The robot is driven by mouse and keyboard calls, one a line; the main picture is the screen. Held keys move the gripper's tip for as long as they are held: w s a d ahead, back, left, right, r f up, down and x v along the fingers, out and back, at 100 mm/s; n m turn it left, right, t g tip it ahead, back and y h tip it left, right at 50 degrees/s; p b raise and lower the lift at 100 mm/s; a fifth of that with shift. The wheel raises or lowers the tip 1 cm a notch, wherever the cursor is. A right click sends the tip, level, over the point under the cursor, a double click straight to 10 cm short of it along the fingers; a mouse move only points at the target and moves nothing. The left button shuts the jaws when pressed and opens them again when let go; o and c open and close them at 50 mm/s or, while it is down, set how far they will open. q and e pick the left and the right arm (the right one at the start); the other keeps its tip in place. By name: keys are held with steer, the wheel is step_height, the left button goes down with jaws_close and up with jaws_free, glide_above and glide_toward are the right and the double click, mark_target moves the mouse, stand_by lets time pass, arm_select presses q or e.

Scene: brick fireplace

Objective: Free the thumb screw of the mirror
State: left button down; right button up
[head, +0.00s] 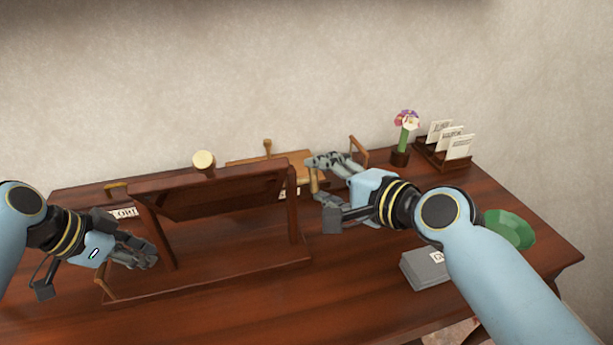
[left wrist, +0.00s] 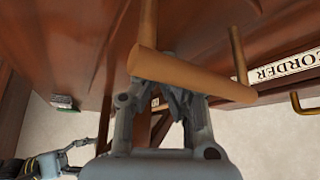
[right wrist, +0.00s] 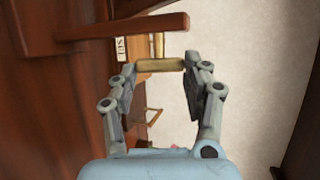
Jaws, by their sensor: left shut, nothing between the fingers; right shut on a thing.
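The mirror (head: 225,195) is a dark wooden frame tilted between two posts on a base (head: 215,277), seen from the head. My right gripper (head: 318,178) is beside the right post, its fingers on either side of a brass thumb screw (right wrist: 160,65). In the right wrist view the screw's wide brass head spans the space between the fingertips. My left gripper (head: 150,252) is shut and empty beside the left post, low over the desk. In the left wrist view a tan wooden handle (left wrist: 205,78) crosses in front of its fingers. The mirror's face is hidden.
A grey box (head: 425,270) and a green bowl (head: 510,229) lie near my right arm. A flower vase (head: 400,158) and a letter rack (head: 447,153) stand at the back right. A labelled item (head: 124,212) lies behind the mirror's left post.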

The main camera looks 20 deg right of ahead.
steer(key=shift+d+t, duration=0.1)
steer(key=shift+t, duration=0.4)
steer(key=o, duration=1.2)
steer(key=shift+c, duration=0.2)
steer(key=v, duration=1.2)
steer(key=shift+d+f, duration=0.1)
steer(key=shift+c, duration=0.4)
